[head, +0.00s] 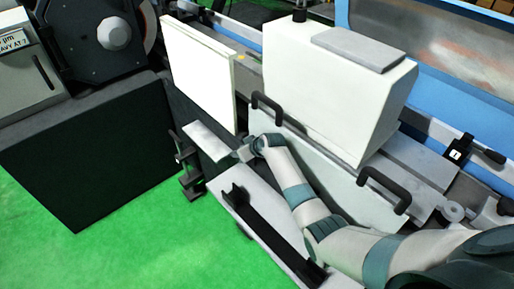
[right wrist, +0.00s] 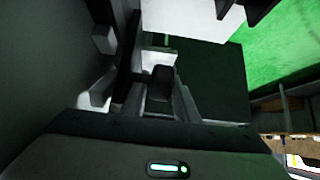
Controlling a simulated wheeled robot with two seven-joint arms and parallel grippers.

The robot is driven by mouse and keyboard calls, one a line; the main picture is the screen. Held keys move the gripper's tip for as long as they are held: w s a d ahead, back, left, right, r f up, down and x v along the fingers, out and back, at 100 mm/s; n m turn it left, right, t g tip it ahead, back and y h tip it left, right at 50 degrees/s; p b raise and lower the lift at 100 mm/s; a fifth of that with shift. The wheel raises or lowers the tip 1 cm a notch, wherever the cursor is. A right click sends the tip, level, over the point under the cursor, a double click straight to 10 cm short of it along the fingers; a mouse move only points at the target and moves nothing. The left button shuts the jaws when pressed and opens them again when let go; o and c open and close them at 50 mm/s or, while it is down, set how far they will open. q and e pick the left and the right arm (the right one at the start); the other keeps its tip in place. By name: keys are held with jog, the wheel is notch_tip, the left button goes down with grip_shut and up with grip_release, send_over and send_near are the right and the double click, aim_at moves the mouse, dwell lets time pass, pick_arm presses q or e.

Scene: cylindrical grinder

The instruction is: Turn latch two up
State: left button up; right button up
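Two dark latch-like brackets, an upper one (head: 182,147) and a lower one (head: 190,182), stick out at the left end of the machine's front in the head view. I cannot tell which is latch two. My right gripper (head: 243,153) is at the machine front, just right of the brackets and beside a pale plate. In the right wrist view, the right gripper's fingers (right wrist: 163,103) are apart, with a dark block (right wrist: 161,82) showing between or just beyond them. Whether they touch it is unclear. My left gripper is not in view.
A black bar handle (head: 265,105) and another handle (head: 384,188) project from the machine's front. A white upright panel (head: 200,72) and a white housing (head: 325,95) stand above. A dark cabinet (head: 95,150) is at left. Green floor (head: 120,245) is clear at lower left.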

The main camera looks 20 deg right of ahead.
jog(key=b+v, duration=0.3)
jog(key=v, duration=1.2)
jog(key=shift+s, duration=0.1)
jog(key=shift+s+f, duration=0.15)
